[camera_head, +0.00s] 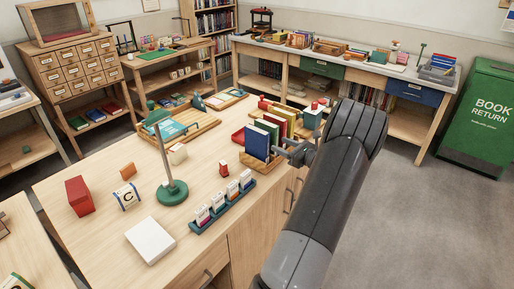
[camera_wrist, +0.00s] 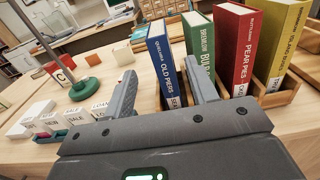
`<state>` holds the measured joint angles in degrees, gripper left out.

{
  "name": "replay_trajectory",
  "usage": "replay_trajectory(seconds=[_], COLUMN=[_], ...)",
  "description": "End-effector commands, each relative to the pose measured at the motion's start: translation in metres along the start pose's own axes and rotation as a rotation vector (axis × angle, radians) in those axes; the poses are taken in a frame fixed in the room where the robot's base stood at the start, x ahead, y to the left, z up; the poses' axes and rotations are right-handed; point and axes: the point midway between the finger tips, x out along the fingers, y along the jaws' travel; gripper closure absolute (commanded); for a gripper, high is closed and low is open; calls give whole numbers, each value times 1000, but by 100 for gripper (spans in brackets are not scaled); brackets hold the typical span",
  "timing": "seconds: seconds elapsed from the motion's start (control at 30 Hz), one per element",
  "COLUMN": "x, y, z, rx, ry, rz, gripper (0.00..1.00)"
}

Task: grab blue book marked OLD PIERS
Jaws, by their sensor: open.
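The blue book marked OLD PIERS (camera_wrist: 163,62) stands upright at the left end of a row of books in a wooden rack. In the head view the blue book (camera_head: 257,143) is the row's nearest left one. My gripper (camera_wrist: 160,70) is open and empty. In the wrist view its fingers appear on either side of the blue book's spine, the right one overlapping the gap towards the green book (camera_wrist: 200,48). In the head view my gripper (camera_head: 292,150) is just right of the book row, partly hidden by my arm. I cannot tell whether a finger touches a book.
A red book marked PEAR PIES (camera_wrist: 235,45) and a yellow book (camera_wrist: 285,40) follow in the rack (camera_wrist: 275,98). A green-based post (camera_head: 173,192), a blue card holder (camera_head: 222,208) and a white block (camera_head: 150,240) stand on the table.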

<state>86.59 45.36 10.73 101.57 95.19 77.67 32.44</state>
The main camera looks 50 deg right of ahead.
Motion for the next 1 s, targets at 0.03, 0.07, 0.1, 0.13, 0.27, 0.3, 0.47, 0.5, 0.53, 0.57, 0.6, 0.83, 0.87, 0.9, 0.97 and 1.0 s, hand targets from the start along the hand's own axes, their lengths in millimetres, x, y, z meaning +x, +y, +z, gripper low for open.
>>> replay_trajectory(seconds=[0.03,0.07,0.1,0.13,0.27,0.3,0.47,0.5,0.53,0.57,0.6,0.83,0.87,0.9,0.97,1.0], x=[0,0,1,3,15,21,47,52,54,56,59,86,91,97,104,107], y=[0,0,0,0,0,1,1,0,0,0,0,1,1,1,0,0], z=[-8,-11,-13,-14,-15,-14,-14,-14,-14,-14,-14,-11,-11,-11,-11,-11], rx=[0,-1,-1,-2,-3,-3,-4,-3,-3,-3,-3,-4,-3,-4,-4,-4], ry=[0,0,0,0,0,0,-1,0,1,1,1,0,-1,0,1,1], rz=[0,1,1,1,3,3,4,2,2,1,2,3,4,4,3,2], gripper=[47,47,47,47,47,47,47,47,47,47,47,47,47,47,47,47])
